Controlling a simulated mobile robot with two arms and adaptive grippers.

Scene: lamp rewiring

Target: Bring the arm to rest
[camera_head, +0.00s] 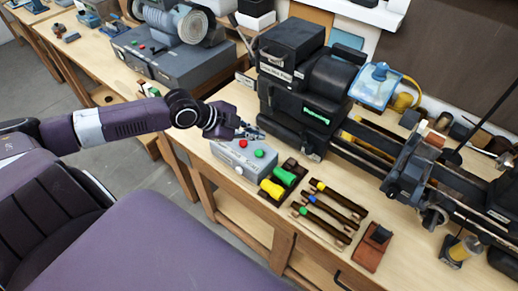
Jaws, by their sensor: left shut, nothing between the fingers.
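My left arm (130,120) comes in from the left and reaches over the near edge of the wooden workbench. My left gripper (256,134) is shut and empty. It is above the back of a grey control box (233,160) with red and green buttons, and hides part of that box. I cannot tell whether it touches the box. My right gripper does not show.
A large black lathe (300,85) stands behind and right of the gripper. Yellow and green handled pieces (284,176) and several slim tools (331,196) lie in front. A grey machine (165,62) stands at the back left. The floor (50,80) is clear at left.

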